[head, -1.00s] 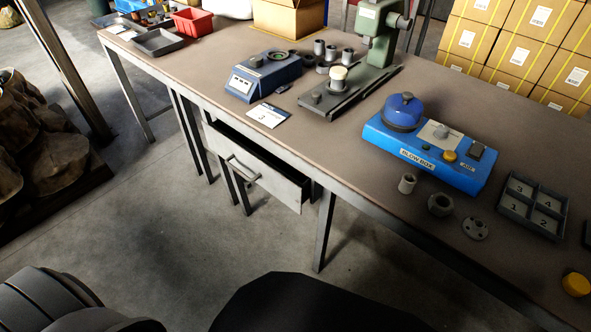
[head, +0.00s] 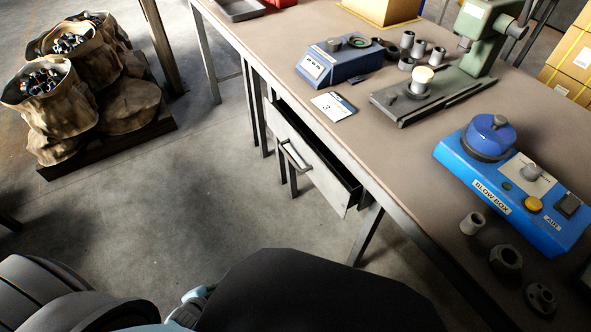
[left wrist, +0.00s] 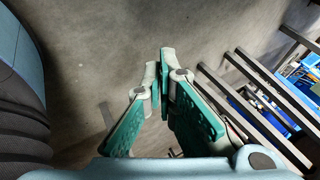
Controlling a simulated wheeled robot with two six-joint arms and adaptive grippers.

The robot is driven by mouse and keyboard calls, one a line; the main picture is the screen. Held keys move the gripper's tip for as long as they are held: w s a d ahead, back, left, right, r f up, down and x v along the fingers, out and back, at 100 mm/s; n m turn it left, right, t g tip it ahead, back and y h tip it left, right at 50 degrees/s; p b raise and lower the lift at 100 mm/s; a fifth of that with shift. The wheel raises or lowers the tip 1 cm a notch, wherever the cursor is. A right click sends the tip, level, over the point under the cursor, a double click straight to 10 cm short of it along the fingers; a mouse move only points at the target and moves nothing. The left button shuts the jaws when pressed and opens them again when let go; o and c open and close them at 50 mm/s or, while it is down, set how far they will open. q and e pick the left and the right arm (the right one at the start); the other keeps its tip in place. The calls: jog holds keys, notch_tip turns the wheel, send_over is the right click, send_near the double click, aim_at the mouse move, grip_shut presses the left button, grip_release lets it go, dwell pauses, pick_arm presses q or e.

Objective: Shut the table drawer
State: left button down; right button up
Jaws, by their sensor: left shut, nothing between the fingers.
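The table drawer (head: 325,182) stands pulled out from under the workbench (head: 400,185), in the middle of the head view. Its pale front carries a bar handle (head: 293,156), and its dark inside shows from above. Part of my left gripper (head: 190,306) shows at the bottom of the head view, well apart from the drawer. In the left wrist view my left gripper (left wrist: 160,62) is shut and empty, with its fingertips together over bare floor. My right gripper is not in view.
Bench legs (left wrist: 250,95) stand at the right of the left wrist view. On the bench are a blue blow box (head: 515,185), a blue device (head: 340,62) and a green press (head: 485,35). Sacks (head: 75,85) stand on a pallet at left. The floor before the drawer is clear.

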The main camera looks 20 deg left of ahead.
aim_at(323, 165)
pick_arm(q)
jog(key=w+d+r+m+t+h+b, duration=0.15)
jog(key=w+r+m+t+h, duration=0.4)
jog(key=w+r+m, duration=1.15)
jog(key=w+d+r+m+t+h, duration=0.1)
jog(key=d+r+m+h, duration=0.35)
jog(key=r+m, duration=0.4)
jog(key=d+r+m+t+h, duration=0.1)
jog(key=d+r+m+h, duration=0.2)
jog(key=d+r+m, duration=0.5)
jog(key=shift+m+g, duration=0.25)
jog(key=shift+m, duration=0.6)
jog(key=x, duration=0.8)
jog(key=a+x, duration=0.1)
jog(key=x, duration=0.3)
jog(key=shift+w+d+f+b, duration=0.15)
jog(key=shift+w+b, duration=0.15)
jog(key=shift+w, duration=0.15)
jog(key=shift+w+d, duration=0.2)
jog(key=shift+w, duration=0.1)
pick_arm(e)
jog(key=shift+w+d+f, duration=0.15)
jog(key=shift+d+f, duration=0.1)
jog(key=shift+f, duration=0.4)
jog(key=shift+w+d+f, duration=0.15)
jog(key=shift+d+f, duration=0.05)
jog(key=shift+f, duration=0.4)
